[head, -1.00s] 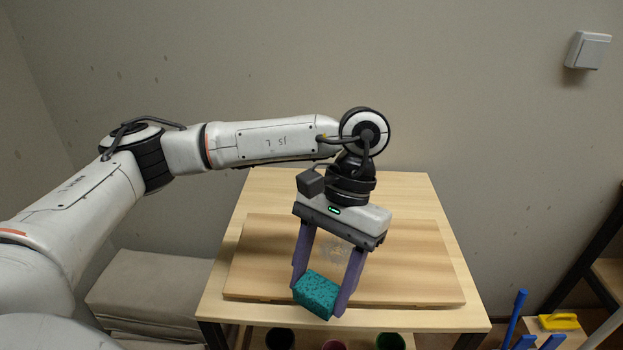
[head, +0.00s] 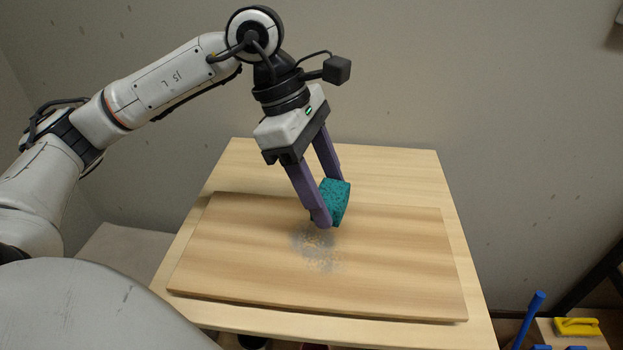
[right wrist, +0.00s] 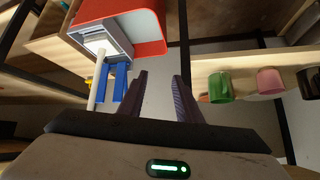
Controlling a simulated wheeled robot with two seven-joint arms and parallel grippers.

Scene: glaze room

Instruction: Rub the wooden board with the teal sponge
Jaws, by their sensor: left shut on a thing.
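The wooden board (head: 220,255) lies flat on a light wooden table and has a grey smudge (head: 318,248) near its middle. My left gripper (head: 330,204) is shut on the teal sponge (head: 338,200), which is tilted between its purple fingers. The sponge is over the board, just behind the smudge; I cannot tell whether it touches the wood. Part of the sponge is hidden by the near finger. My right gripper (right wrist: 160,82) shows only in the right wrist view, with its fingers apart and nothing between them.
The table (head: 400,170) has bare room behind the board. A yellow brush (head: 576,326) and a blue handle (head: 530,312) stand low at the right. In the right wrist view are a green cup (right wrist: 221,86), a pink cup (right wrist: 269,81) and a red-and-white box (right wrist: 140,22).

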